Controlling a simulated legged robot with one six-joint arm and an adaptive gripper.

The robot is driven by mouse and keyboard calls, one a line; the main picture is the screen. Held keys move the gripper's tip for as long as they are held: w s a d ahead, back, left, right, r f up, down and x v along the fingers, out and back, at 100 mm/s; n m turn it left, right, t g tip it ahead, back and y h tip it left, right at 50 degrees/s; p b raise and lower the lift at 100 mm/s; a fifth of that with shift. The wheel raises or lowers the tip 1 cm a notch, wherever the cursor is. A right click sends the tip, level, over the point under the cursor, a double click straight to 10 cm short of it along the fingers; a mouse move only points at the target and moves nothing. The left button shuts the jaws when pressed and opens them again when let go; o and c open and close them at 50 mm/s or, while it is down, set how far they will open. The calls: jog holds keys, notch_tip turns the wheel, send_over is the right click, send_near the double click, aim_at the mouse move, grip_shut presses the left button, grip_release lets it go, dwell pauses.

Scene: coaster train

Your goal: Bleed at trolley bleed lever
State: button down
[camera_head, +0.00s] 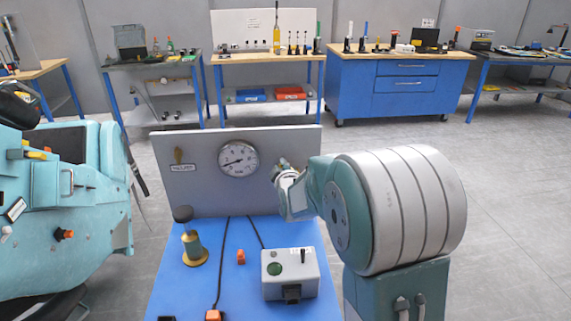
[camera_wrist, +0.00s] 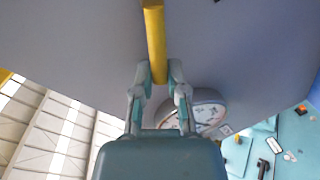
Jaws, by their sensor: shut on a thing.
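A yellow bar, likely the bleed lever (camera_wrist: 154,35), stands out from the grey panel in the wrist view. My gripper (camera_wrist: 160,78) is shut on its end, with one finger on each side. In the head view my gripper (camera_head: 284,170) is at the upright grey panel (camera_head: 295,145), right of the round gauge (camera_head: 239,158). The gripper and arm hide the lever there. The gauge also shows in the wrist view (camera_wrist: 208,112), close beside the fingers. Its reading is too small to tell.
The panel stands on a blue trolley top (camera_head: 235,290). On it are a brass-coloured device with a dark knob (camera_head: 193,245), a light grey box (camera_head: 290,272) and cables. A teal train body (camera_head: 60,210) is at left. Workbenches line the back, with open floor between.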

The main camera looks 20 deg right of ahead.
jog(key=shift+w+a+f+n+g+h, duration=0.2)
jog(key=shift+f+n, duration=0.35)
jog(key=shift+n, duration=0.4)
jog(key=shift+s+a+f+n+g+h, duration=0.2)
jog(key=shift+f+n, duration=0.3)
jog(key=shift+n, duration=0.4)
jog(key=shift+w+a+f+n+h, duration=0.15)
jog(key=shift+f+n+h, duration=0.15)
jog(key=shift+f+n, duration=0.45)
jog(key=shift+r, duration=0.15)
jog(key=c, duration=0.7)
grip_release()
jog(key=shift+o, duration=0.2)
jog(key=shift+a, duration=0.1)
jog(key=v, duration=1.1)
jog(key=shift+s+a, duration=0.2)
jog(key=shift+s, duration=0.2)
